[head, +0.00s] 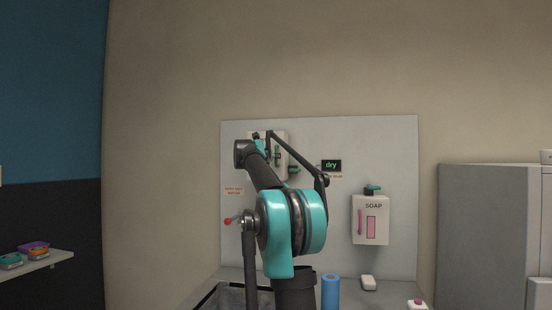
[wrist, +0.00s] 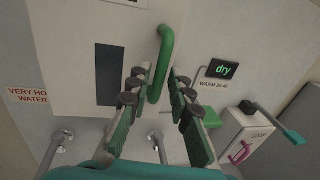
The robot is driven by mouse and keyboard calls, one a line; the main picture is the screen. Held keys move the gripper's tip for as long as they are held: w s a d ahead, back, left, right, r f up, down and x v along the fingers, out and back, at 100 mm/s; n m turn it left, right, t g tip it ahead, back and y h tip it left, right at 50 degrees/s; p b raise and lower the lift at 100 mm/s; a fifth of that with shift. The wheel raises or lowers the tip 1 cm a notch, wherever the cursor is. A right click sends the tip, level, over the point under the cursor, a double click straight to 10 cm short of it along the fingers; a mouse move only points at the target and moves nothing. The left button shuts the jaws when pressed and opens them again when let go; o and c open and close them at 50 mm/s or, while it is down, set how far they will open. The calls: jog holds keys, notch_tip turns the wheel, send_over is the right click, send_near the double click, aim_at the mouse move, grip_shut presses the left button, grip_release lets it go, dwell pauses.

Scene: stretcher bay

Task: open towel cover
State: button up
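The towel cover is the white front of a wall box, with a dark window, and it fills the upper left of the wrist view (wrist: 78,62). It looks shut, though its edges are partly out of frame. A green upright bar handle (wrist: 166,45) stands on its right side. My gripper (wrist: 158,76) is open, with one finger on each side of the handle's lower part. Contact with the handle is not clear. In the head view the white box (head: 283,140) is partly hidden behind my arm.
A "dry" display (head: 331,165) is on the wall panel right of the box. A soap dispenser (head: 370,220) hangs lower right. A red-tipped tap lever (head: 229,221) is at lower left.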

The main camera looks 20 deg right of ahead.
jog(key=shift+x, duration=1.2)
jog(key=shift+c, duration=0.2)
grip_shut()
